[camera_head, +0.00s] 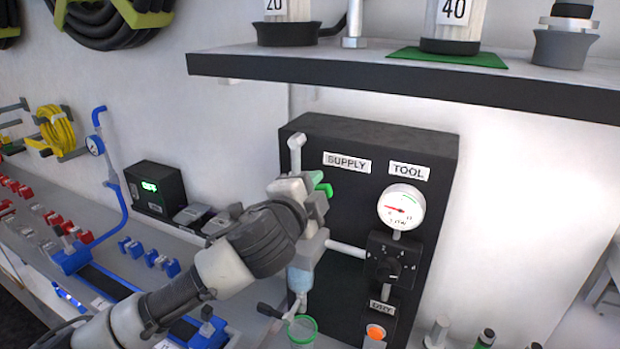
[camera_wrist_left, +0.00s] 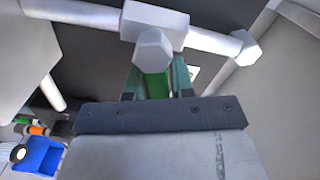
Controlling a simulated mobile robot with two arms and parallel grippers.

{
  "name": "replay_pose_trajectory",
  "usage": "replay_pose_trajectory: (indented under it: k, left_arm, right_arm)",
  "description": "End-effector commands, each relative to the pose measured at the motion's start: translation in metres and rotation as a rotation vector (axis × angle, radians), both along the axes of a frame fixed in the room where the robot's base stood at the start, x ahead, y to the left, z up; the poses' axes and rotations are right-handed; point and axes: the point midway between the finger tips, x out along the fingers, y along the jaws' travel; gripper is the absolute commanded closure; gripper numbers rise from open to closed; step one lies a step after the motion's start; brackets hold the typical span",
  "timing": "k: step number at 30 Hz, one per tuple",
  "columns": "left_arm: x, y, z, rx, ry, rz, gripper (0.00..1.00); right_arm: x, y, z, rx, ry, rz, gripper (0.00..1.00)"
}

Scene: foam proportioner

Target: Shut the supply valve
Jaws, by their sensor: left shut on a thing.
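The supply valve is on the black panel (camera_head: 425,150), under the SUPPLY label (camera_head: 347,162). Its green handle (camera_head: 326,189) shows at the tip of my left gripper (camera_head: 315,192), which is shut on it. In the left wrist view the green handle (camera_wrist_left: 156,86) sits between the two fingers of the gripper (camera_wrist_left: 158,78), below the pale valve body (camera_wrist_left: 152,25). My gripper hides much of the valve in the head view. My right gripper is not in view.
A gauge (camera_head: 401,208) under the TOOL label and a black dial (camera_head: 392,267) are right of the valve. A shelf (camera_head: 400,80) overhangs the panel. A green-rimmed cup (camera_head: 302,331) stands below. A black box with a green display (camera_head: 154,188) is at left.

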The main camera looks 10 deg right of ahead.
Motion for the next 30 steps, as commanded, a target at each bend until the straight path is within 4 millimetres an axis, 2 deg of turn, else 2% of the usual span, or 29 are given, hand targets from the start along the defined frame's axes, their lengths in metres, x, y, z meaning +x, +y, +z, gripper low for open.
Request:
replay_pose_trajectory:
  k: [13,30]
  left_arm:
    - [-0.001,-0.002,-0.013,0.233,-0.152,0.0,1.0]
    - [-0.001,-0.002,-0.017,0.287,-0.188,0.0,1.0]
  right_arm:
    - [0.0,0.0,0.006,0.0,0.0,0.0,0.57]
    - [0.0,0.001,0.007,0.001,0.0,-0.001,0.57]
